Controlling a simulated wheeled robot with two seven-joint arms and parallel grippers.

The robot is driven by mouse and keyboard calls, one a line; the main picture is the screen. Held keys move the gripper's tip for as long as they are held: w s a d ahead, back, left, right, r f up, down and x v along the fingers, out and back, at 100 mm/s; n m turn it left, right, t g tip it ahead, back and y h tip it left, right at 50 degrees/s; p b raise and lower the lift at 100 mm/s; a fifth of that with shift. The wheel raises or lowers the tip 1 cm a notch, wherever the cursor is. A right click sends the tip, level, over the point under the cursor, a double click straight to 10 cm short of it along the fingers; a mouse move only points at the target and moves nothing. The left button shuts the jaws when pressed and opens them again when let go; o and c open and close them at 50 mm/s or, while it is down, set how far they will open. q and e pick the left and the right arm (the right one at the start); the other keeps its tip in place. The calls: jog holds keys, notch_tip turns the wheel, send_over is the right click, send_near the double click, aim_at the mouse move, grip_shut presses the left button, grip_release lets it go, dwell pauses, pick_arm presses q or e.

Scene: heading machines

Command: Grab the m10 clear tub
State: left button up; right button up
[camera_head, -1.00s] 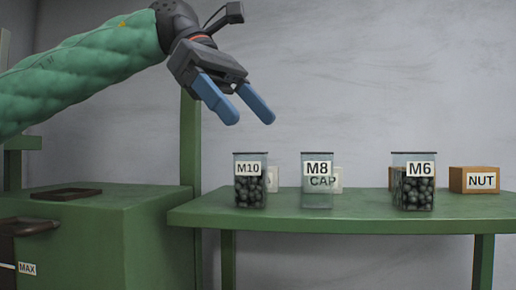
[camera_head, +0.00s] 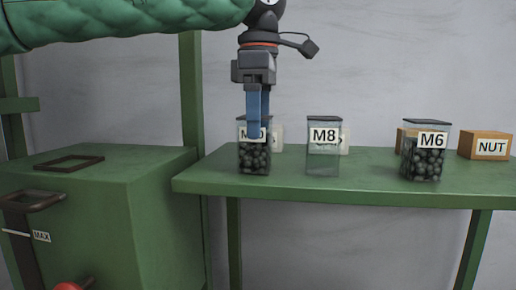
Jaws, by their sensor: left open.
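The M10 clear tub (camera_head: 255,160) stands upright at the left end of the green table, with dark round parts inside and a white label on its front. My left gripper (camera_head: 257,135) points down in front of the tub's upper part, its blue fingers covering the middle of the label. The fingers line up one behind the other in this view. The gripper is open, and I cannot tell whether it touches the tub. My right gripper is not in view.
A clear M8 tub (camera_head: 323,160) that looks empty stands to the right. An M6 tub (camera_head: 425,160) with dark parts and a NUT box (camera_head: 486,145) stand further right on the green table (camera_head: 380,185). A green machine (camera_head: 90,200) is at the left.

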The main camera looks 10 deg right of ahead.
aim_at(256, 142)
pick_arm(q)
jog(key=f, duration=0.2)
jog(key=f+b, duration=0.1)
jog(key=shift+w+a+f, duration=0.3)
jog(key=shift+a+f, duration=0.1)
jog(key=shift+s+f, duration=0.1)
jog(key=shift+f, duration=0.15)
jog(key=shift+d, duration=0.15)
jog(key=c, duration=1.4)
